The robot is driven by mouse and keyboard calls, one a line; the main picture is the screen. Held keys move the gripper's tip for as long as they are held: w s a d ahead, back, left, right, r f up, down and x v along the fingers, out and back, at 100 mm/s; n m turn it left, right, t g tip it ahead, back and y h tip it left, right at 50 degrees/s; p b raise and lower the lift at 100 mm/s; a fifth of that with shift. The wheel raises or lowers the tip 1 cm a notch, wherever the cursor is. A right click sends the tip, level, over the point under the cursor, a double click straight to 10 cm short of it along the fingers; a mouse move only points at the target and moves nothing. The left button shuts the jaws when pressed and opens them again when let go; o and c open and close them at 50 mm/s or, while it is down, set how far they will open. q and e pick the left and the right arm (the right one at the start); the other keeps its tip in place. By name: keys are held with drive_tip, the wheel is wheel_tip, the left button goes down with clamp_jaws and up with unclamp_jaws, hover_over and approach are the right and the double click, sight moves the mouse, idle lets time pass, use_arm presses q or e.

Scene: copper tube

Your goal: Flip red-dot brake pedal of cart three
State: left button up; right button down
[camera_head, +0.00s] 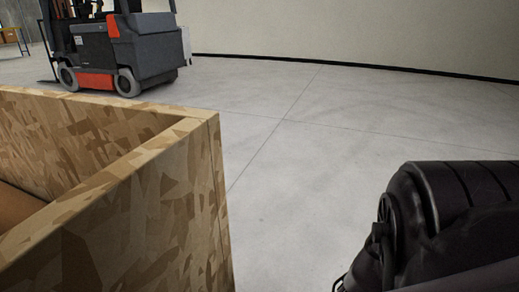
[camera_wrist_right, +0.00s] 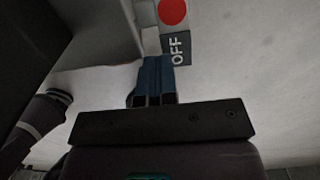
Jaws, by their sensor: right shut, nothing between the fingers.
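In the right wrist view a red dot (camera_wrist_right: 172,12) shows at the top edge, on a pale part that looks like the brake pedal and is cut off by the frame. A grey label reading "OFF" (camera_wrist_right: 178,48) sits just below the dot. My right gripper (camera_wrist_right: 156,62) is shut and empty, its blue fingers together. The fingertips are just beside the label's left edge in the picture; I cannot tell whether they touch the pedal. My left gripper is not in view. The head view shows neither gripper nor the pedal.
In the head view a chipboard crate (camera_head: 165,200) fills the lower left, and a forklift (camera_head: 120,50) stands behind it. The grey floor (camera_head: 310,150) between crate and my black arm at right is clear. A dark grey surface (camera_wrist_right: 95,35) lies left of my fingers in the wrist view.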

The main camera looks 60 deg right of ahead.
drive_tip(key=shift+f, duration=1.65)
idle(1.1)
drive_tip(key=shift+r, duration=0.1)
use_arm(q)
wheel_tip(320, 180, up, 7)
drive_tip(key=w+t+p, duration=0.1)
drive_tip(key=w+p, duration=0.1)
drive_tip(key=p, duration=0.3)
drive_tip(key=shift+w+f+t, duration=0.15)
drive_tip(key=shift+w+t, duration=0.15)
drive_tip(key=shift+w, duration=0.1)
use_arm(e)
wheel_tip(320, 180, up, 7)
